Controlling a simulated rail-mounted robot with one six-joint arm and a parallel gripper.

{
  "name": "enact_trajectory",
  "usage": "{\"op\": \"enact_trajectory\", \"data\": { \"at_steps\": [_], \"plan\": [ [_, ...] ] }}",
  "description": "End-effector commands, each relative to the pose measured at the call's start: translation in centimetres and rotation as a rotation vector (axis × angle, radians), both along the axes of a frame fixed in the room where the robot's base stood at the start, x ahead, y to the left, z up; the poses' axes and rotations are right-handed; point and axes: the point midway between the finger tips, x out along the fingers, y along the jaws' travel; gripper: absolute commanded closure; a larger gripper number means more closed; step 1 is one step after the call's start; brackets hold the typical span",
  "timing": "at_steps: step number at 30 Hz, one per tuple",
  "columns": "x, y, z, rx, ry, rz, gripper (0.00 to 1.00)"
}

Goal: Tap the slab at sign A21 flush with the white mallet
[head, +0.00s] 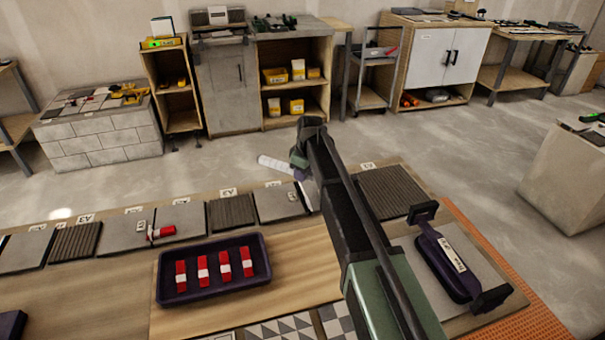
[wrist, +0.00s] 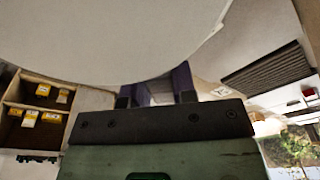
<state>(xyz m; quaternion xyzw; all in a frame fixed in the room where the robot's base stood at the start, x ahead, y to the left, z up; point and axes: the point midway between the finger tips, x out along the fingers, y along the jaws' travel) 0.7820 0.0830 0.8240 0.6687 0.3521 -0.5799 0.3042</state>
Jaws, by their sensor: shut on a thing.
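A row of slabs runs along the far side of the bench, with small signs behind it; the lettering is too small for me to tell which is A21. A plain grey slab (head: 279,205) lies left of my gripper, and a dark ribbed slab (head: 392,191) lies right of it. My gripper (head: 300,166) is above the row, shut on the white mallet. The mallet's pale cylindrical head (head: 275,165) points left in the head view. In the wrist view a large white surface, seemingly the mallet head (wrist: 110,38), fills the top beyond the fingers (wrist: 160,92). The handle is mostly hidden.
A dark tray (head: 163,291) with several red-and-white pieces sits in front of the row. A red-and-white tool (head: 160,233) lies on a slab to the left. A dark purple labelled object (head: 447,265) sits between black brackets at right. Shelves and cabinets stand behind.

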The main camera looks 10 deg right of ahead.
Motion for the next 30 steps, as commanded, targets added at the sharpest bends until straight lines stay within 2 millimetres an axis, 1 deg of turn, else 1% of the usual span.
{"op": "enact_trajectory", "data": {
  "at_steps": [1, 4, 6, 14, 17, 20, 21, 22, 23, 26, 30],
  "plan": [
    [0.0, 0.0, 2.1, 0.000, 0.000, 0.000, 1.00],
    [0.0, 0.0, 3.8, 0.000, 0.000, 0.000, 1.00],
    [0.0, 0.0, 4.2, 0.000, 0.000, 0.000, 1.00],
    [0.0, 0.0, 3.5, 0.000, 0.000, 0.000, 1.00],
    [0.0, 0.0, 1.5, 0.000, 0.000, 0.000, 1.00],
    [0.0, 0.0, -2.1, 0.000, 0.000, 0.000, 1.00],
    [0.0, 0.0, -3.6, 0.000, 0.000, 0.000, 1.00],
    [0.0, 0.0, -4.6, 0.000, 0.000, 0.000, 1.00],
    [0.0, 0.0, -2.6, 0.000, 0.000, 0.000, 1.00],
    [0.0, 0.0, -1.4, 0.000, 0.000, 0.000, 1.00],
    [0.0, 0.0, 1.5, 0.000, 0.000, 0.000, 1.00]
  ]
}}
